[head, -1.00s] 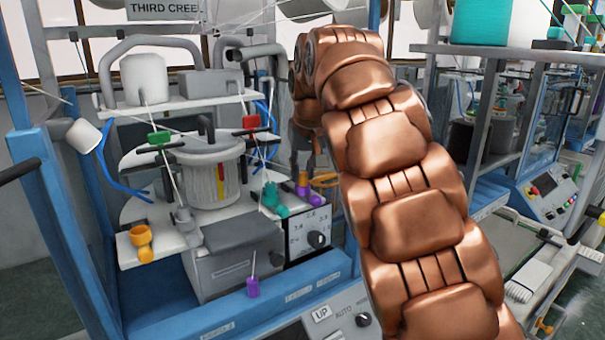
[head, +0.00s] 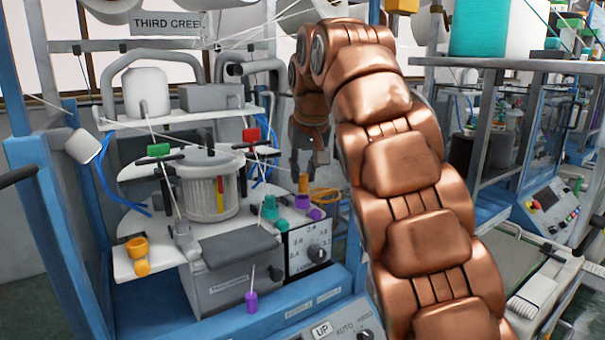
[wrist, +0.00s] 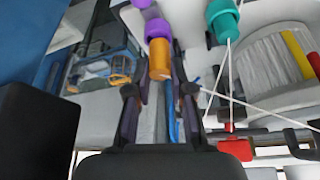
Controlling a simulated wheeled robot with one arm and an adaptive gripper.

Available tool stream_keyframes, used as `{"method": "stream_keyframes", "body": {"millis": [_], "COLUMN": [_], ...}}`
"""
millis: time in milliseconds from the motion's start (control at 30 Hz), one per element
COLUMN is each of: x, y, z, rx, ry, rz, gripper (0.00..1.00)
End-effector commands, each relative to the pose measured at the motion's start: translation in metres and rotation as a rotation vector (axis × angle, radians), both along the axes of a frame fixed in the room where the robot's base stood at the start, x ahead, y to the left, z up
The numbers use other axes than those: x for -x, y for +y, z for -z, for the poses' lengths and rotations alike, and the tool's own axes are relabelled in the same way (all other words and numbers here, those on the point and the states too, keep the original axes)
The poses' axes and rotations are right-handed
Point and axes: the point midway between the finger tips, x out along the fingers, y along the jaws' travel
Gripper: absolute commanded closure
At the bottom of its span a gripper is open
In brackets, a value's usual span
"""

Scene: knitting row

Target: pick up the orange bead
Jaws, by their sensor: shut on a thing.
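The orange bead (head: 303,182) is a small cylinder at the far right of the machine's deck in the head view. In the wrist view the orange bead (wrist: 160,60) sits between the fingertips of my gripper (wrist: 162,72). In the head view my gripper (head: 305,167) points down, its tips at the bead's upper part. It is shut on the bead. A purple bead (head: 302,202) lies just below the orange one; the wrist view shows the purple bead (wrist: 158,29) right beside it. I cannot tell whether they touch.
A teal piece (head: 270,208) and another purple piece (head: 317,213) are close by. A yellow-orange piece (head: 138,250) stands at the deck's left. Thin yarns, a red clip (head: 251,135) and the clear-walled drum (head: 210,185) are left of my gripper. A dial panel (head: 310,250) is in front.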

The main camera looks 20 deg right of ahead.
Motion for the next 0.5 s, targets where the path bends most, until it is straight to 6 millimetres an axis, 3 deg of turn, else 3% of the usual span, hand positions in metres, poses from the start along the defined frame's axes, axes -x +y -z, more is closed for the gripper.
{"method": "stream_keyframes", "body": {"millis": [267,500], "x": [0.025,0.066], "y": [0.005,0.013], "z": [0.001,-0.002], "rx": [0.000,-0.001], "ry": [0.001,0.001], "rz": [0.000,-0.002], "gripper": [0.92,0.92]}}
